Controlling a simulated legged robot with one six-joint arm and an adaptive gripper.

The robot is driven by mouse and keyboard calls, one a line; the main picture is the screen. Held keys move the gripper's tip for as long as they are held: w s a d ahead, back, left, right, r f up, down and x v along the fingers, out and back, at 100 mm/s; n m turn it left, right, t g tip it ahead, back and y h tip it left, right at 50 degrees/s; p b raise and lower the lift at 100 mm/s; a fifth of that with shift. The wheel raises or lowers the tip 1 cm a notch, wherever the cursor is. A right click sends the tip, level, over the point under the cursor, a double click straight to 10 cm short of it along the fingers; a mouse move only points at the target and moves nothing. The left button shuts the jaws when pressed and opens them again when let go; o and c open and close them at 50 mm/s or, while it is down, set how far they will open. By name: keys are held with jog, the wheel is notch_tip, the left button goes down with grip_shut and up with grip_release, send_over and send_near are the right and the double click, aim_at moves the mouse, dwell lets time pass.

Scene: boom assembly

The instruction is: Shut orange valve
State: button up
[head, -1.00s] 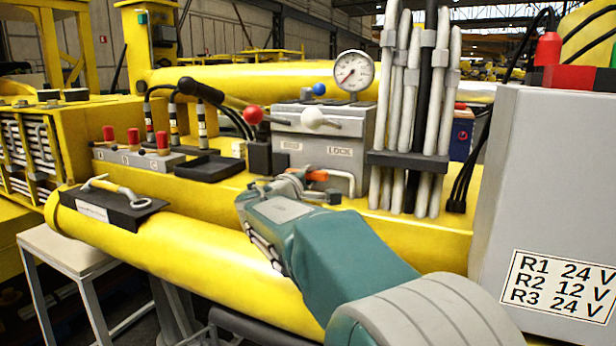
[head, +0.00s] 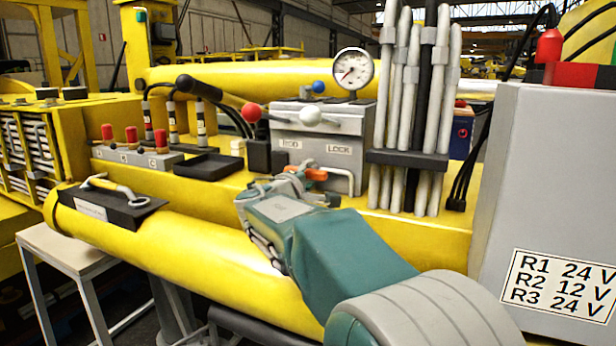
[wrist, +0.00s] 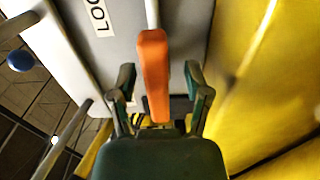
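The orange valve handle (head: 316,174) sits low on the front of the grey box labelled LOCK (head: 325,150), partly hidden by my gripper. In the wrist view the orange handle (wrist: 154,65) runs lengthwise, its near end reaching between my fingers. My gripper (wrist: 158,78) is open, with one finger on each side of the handle and a visible gap on both sides. In the head view my gripper (head: 298,180) is at the handle, its fingers small and partly hidden there.
A grey bent bar (head: 345,170) is on the box front beside the handle. Red (head: 251,112) and white (head: 312,116) lever knobs and a gauge (head: 353,69) are above. Grey hoses (head: 400,120) stand to the right. The yellow boom (head: 190,255) runs below my arm.

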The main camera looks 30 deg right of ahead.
jog(key=v, duration=1.2)
